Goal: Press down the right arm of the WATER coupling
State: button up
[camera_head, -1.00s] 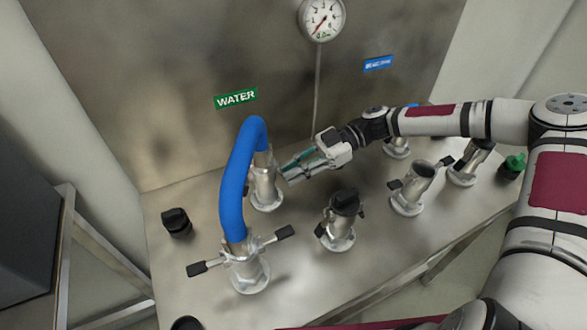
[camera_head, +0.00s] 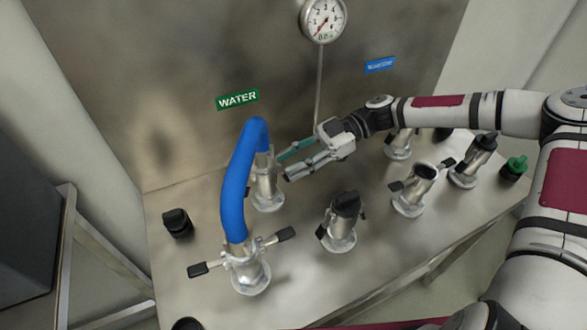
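The blue hose (camera_head: 236,185) arches between two metal fittings. The rear WATER coupling (camera_head: 267,190) stands below the green WATER label (camera_head: 238,99). I cannot make out its arms clearly; its right side is by my fingers. The front coupling (camera_head: 247,270) has two arms spread outward, a left arm with a black grip (camera_head: 199,270) and a right arm with a black grip (camera_head: 285,234). My gripper (camera_head: 283,166) is just right of the rear coupling's upper part. Its two fingers are apart with nothing visible between them. I cannot tell whether they touch the coupling.
A capped fitting (camera_head: 341,222) stands in front of my gripper. An open metal fitting (camera_head: 414,190) and others stand to the right. A black cap (camera_head: 177,223) sits at the left. A gauge (camera_head: 323,19) with a thin pipe is on the back panel.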

notch_tip(320, 180, up, 7)
jog(key=shift+f, duration=0.2)
